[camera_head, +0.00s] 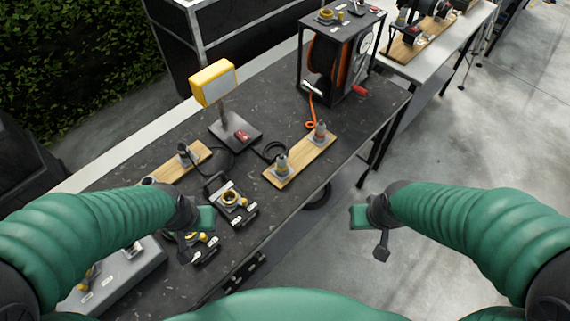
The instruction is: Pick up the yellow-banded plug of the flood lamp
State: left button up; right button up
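The flood lamp (212,83) has a yellow housing and stands on a dark base (236,133) on the workbench. A black cable runs from near the base to the wooden board (300,167) at right. My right gripper (369,231) is open and empty beyond the bench edge, apart from the plugs.
A cable reel (340,58) with an orange cable stands behind the boards. Another wooden board (182,166) with a plug lies left of the lamp. A grey box (115,278) is at lower left. Open floor (440,150) lies right.

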aim_at(280, 159)
jog(key=k+u, duration=0.25)
jog(key=l+u, duration=0.1)
jog(key=u, duration=0.75)
jog(key=l+u, duration=0.45)
jog(key=l, duration=0.25)
jog(key=l+u, duration=0.45)
jog(key=l, duration=0.75)
jog(key=k+l, duration=0.1)
jog(key=l, duration=0.35)
